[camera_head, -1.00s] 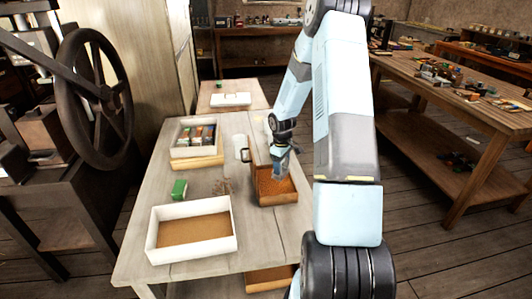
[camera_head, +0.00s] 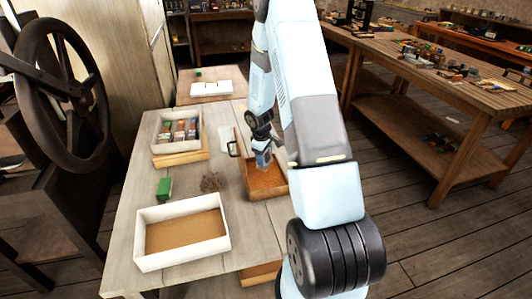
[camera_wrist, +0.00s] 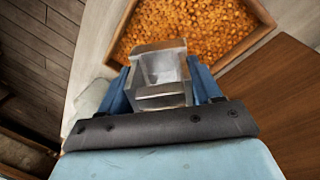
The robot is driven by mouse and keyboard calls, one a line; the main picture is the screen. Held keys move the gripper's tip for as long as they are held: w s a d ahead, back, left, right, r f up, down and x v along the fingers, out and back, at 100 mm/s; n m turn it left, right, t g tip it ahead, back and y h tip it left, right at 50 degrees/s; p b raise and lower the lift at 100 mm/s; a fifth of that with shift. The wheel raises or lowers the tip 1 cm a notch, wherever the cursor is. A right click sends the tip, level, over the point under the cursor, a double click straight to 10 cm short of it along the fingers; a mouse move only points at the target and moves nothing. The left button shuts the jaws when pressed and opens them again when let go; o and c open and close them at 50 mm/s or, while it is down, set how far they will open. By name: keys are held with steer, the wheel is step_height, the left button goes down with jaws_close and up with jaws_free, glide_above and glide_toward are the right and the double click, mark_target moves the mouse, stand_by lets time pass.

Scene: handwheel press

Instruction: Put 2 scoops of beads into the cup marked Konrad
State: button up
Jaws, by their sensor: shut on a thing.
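A wooden box of orange beads (camera_head: 265,181) stands on the table's right side. My gripper (camera_head: 263,158) is over it, pointing down. In the wrist view my gripper (camera_wrist: 160,88) is shut on a grey, box-shaped scoop (camera_wrist: 160,68). The scoop is in front of the bead box (camera_wrist: 122,35), and I see no beads in its visible part. Whether it touches the beads cannot be told. No cup marked Konrad can be made out. A pale item (camera_head: 226,140) lies left of the bead box, too small to identify.
A white tray with a brown floor (camera_head: 185,232) is at the table's front. A green block (camera_head: 164,188) and a small brown pile (camera_head: 211,182) lie behind it. A white box of several coloured items (camera_head: 179,135) stands at the back left. A large handwheel (camera_head: 62,95) is at far left.

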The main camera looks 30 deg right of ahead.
mark_target(262, 169)
steer(key=shift+s+a+f+t+h, duration=0.15)
steer(key=shift+a+f+t+h, duration=0.15)
steer(key=shift+f, duration=0.25)
steer(key=shift+s+a+f+t+h, duration=0.1)
steer(key=shift+a+f+t+h, duration=0.15)
steer(key=shift+f, duration=0.3)
steer(key=shift+s+a+f, duration=0.15)
steer(key=shift+f, duration=0.4)
steer(key=shift+s+a+f, duration=0.1)
steer(key=shift+a+f, duration=0.05)
steer(key=shift+f, duration=0.4)
steer(key=shift+s+a+f, duration=0.15)
steer(key=shift+f, duration=0.4)
steer(key=shift+r, duration=0.1)
